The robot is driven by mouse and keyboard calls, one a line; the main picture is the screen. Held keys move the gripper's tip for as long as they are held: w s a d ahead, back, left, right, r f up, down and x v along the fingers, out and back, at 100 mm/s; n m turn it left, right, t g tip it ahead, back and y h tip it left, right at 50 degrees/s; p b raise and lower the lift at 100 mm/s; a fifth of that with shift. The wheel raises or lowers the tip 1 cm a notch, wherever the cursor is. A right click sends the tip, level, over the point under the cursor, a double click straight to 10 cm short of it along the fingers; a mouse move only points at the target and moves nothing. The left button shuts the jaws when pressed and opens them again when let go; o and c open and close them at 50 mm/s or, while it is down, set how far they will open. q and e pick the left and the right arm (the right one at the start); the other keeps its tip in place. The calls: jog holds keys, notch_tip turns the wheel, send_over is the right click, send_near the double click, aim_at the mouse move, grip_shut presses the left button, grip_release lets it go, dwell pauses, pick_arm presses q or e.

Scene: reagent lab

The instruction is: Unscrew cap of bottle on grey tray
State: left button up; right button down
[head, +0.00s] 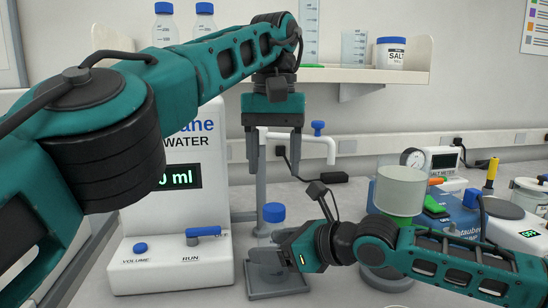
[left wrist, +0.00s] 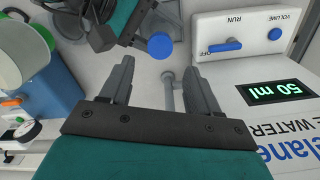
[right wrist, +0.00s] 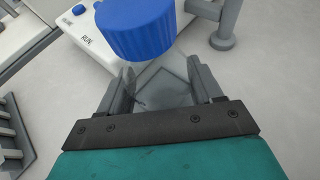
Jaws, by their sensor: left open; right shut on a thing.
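My right gripper (head: 262,248) comes from the right and is shut on the bottle's body, below the cap. My left gripper (head: 273,168) points down above the cap, open and empty, with a gap between its fingertips and the cap. The right gripper partly hides the bottle's lower body.
The water dispenser (head: 215,270), with a blue run lever and a 50 ml display (left wrist: 275,92), stands left of the bottle. A white spout pipe (head: 325,140) is behind the left gripper. A device with a green-based cup (head: 400,190) stands right, behind my right arm.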

aim_at(274, 207)
pick_arm(q)
jog(key=shift+m, duration=0.3)
jog(key=shift+w+f, duration=0.1)
jog(key=shift+f, duration=3.9)
